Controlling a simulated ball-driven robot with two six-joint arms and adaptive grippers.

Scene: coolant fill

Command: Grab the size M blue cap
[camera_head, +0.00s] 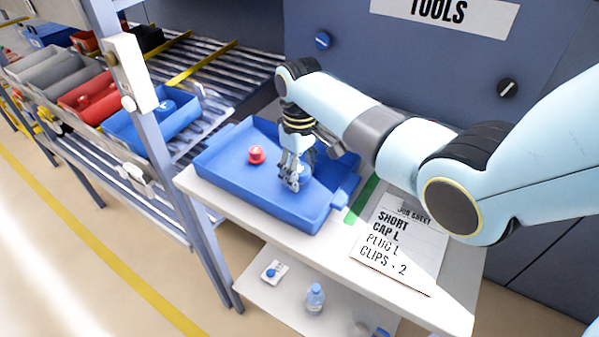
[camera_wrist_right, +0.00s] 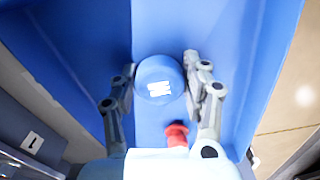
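A round blue cap (camera_wrist_right: 158,82) with a white marking lies in the blue tray; I cannot read a size on it. My right gripper (camera_wrist_right: 160,78) points down into the tray, with one finger on each side of the cap. The fingers are very close to its rim, and whether they press on it I cannot tell. In the head view the right gripper (camera_head: 291,183) is low inside the tray and partly hides the cap (camera_head: 307,170). My left gripper is out of view.
A red piece (camera_head: 256,155) sits in the blue tray (camera_head: 268,205), also seen in the wrist view (camera_wrist_right: 177,133). A job sheet (camera_head: 400,245) lies on the table to the right. Coloured bins (camera_head: 90,100) stand on the rack at left. A bottle (camera_head: 314,298) stands on the lower shelf.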

